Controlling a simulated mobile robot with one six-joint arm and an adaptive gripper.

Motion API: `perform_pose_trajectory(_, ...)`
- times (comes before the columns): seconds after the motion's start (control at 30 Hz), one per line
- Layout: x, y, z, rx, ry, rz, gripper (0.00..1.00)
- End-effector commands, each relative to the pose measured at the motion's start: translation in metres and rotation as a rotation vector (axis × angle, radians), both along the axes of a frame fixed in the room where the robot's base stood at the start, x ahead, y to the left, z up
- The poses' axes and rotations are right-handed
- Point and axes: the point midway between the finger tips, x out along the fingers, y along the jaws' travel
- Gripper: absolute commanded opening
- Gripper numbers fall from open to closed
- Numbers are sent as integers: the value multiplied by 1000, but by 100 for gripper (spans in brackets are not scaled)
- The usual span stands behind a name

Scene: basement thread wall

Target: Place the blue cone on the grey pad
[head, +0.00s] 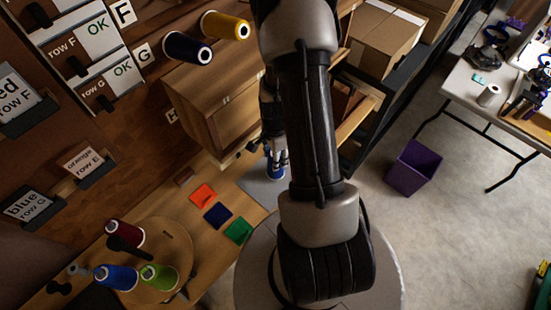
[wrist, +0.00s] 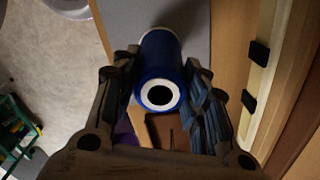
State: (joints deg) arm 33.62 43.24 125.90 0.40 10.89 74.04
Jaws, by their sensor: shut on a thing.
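A blue cone (wrist: 160,55) with a white rim and a dark hole sits between the fingers of my gripper (wrist: 158,98) in the wrist view. My gripper is shut on it. In the head view the blue cone (head: 276,173) shows low at the end of my gripper (head: 275,157), over the grey pad (head: 259,190). The grey pad (wrist: 195,22) also shows behind the cone in the wrist view. My arm hides part of the pad in the head view. I cannot tell whether the cone touches the pad.
Red (head: 203,194), navy (head: 217,215) and green (head: 238,230) squares lie left of the pad. A round wooden board (head: 180,245) with cones, one also blue (head: 116,277), is at lower left. A wooden cabinet (head: 215,105) stands close behind; a purple bin (head: 413,168) is on the floor.

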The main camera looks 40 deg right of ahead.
Motion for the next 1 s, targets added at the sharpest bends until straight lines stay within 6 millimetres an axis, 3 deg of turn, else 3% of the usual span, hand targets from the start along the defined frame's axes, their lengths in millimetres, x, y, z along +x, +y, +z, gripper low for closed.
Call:
perform_pose_trajectory(0.1,-1,0,-15,1,2,0,20)
perform_pose_trajectory(0.43,0,0,-18,0,0,0,20)
perform_pose_trajectory(0.47,0,0,-18,0,0,0,42)
perform_pose_trajectory(0.5,0,0,-17,0,0,0,44)
perform_pose_trajectory(0.77,0,0,-17,0,0,0,61)
perform_pose_trajectory(1.0,0,0,-17,0,0,0,61)
